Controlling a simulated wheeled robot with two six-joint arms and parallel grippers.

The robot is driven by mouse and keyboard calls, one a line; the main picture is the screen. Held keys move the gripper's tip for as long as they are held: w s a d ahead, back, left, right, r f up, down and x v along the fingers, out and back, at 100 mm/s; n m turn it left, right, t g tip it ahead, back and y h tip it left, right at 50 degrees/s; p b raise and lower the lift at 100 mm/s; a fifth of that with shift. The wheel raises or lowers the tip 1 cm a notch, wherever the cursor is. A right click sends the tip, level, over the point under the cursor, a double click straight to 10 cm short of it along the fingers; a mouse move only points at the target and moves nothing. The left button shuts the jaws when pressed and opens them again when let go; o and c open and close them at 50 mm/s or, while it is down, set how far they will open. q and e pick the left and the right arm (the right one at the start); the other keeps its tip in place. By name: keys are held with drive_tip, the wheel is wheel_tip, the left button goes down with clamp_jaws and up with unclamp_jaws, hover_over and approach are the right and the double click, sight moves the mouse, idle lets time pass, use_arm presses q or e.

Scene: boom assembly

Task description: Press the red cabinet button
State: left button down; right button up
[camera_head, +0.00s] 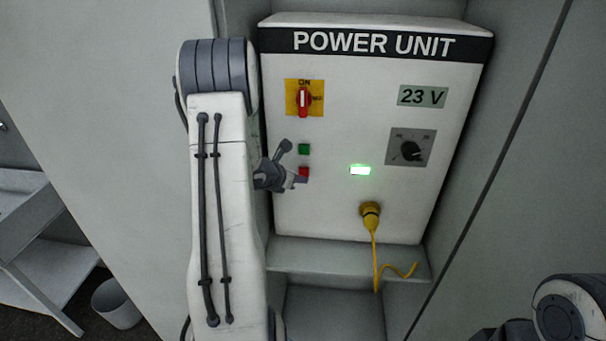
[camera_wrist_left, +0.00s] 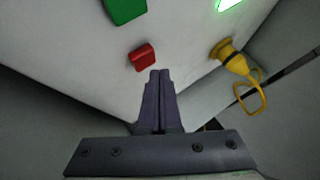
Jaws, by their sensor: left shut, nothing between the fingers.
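The white power unit cabinet (camera_head: 340,215) fills the middle of the head view. Its red button (camera_head: 304,172) sits just below a green button (camera_head: 304,149) on the left of the front panel. My left gripper (camera_head: 298,179) is shut and empty, its tips at the red button's lower edge in the head view. In the left wrist view the red button (camera_wrist_left: 142,57) stands out from the panel, just beyond and slightly left of the shut fingertips (camera_wrist_left: 160,73). A small gap shows between them there. The green button (camera_wrist_left: 125,10) is at the top edge of that view.
A ledge (camera_head: 345,258) runs below the cabinet.

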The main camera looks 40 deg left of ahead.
use_arm(q)
drive_tip(key=shift+w, duration=0.1)
idle(0.6)
drive_tip(key=shift+w+a, duration=0.25)
drive_tip(key=shift+w, duration=0.05)
drive_tip(key=shift+w+a, duration=0.25)
drive_tip(key=shift+w, duration=0.15)
idle(0.8)
drive_tip(key=shift+s+d+b, duration=0.5)
drive_tip(key=shift+s+b, duration=0.25)
